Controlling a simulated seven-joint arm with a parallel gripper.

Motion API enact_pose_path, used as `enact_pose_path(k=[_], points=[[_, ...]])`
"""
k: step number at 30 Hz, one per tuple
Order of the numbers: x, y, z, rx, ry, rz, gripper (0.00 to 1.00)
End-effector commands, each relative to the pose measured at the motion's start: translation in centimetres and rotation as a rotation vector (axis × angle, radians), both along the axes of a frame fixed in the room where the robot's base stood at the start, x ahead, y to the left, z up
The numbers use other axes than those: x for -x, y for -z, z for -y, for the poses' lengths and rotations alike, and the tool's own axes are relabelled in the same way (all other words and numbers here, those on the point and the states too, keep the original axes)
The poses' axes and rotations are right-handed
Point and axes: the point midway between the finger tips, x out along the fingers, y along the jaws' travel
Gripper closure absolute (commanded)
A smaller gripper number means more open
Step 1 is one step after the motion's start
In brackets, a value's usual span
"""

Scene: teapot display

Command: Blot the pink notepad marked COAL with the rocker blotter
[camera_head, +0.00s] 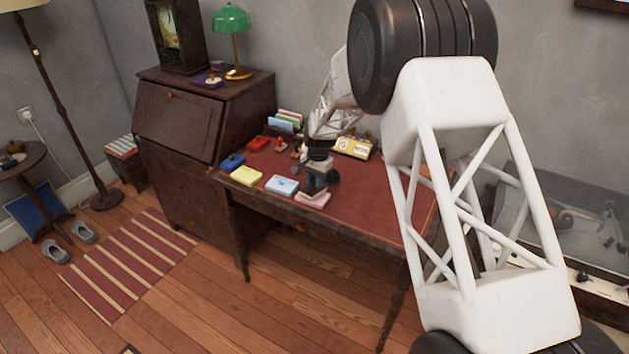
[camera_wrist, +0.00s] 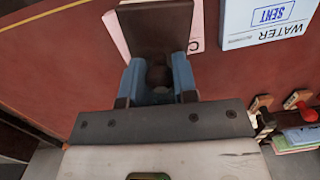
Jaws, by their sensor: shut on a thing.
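The pink notepad (camera_head: 313,199) lies at the front edge of the red desk top (camera_head: 370,200). In the wrist view the pink notepad (camera_wrist: 119,36) is largely covered, with only a letter C showing at its right. My gripper (camera_head: 318,181) is just above and behind the notepad. In the wrist view my gripper (camera_wrist: 157,75) is shut on the dark round knob of the rocker blotter (camera_wrist: 155,25). The blotter's dark brown body lies across the middle of the pink notepad; I cannot tell whether it touches the paper.
A blue notepad (camera_head: 282,184), stamped SENT and marked WATER in the wrist view (camera_wrist: 266,16), lies close beside it. A yellow notepad (camera_head: 247,176), blue pad (camera_head: 233,162) and red pad (camera_head: 258,143) sit further left. The desk's right is clear.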

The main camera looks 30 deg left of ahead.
Motion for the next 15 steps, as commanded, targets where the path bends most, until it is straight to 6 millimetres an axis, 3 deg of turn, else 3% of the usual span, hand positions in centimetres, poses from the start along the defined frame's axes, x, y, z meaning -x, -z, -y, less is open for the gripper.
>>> enact_pose_path(k=[15], points=[[0.52,0.12,-0.04,0.011,-0.001,0.062,0.94]])
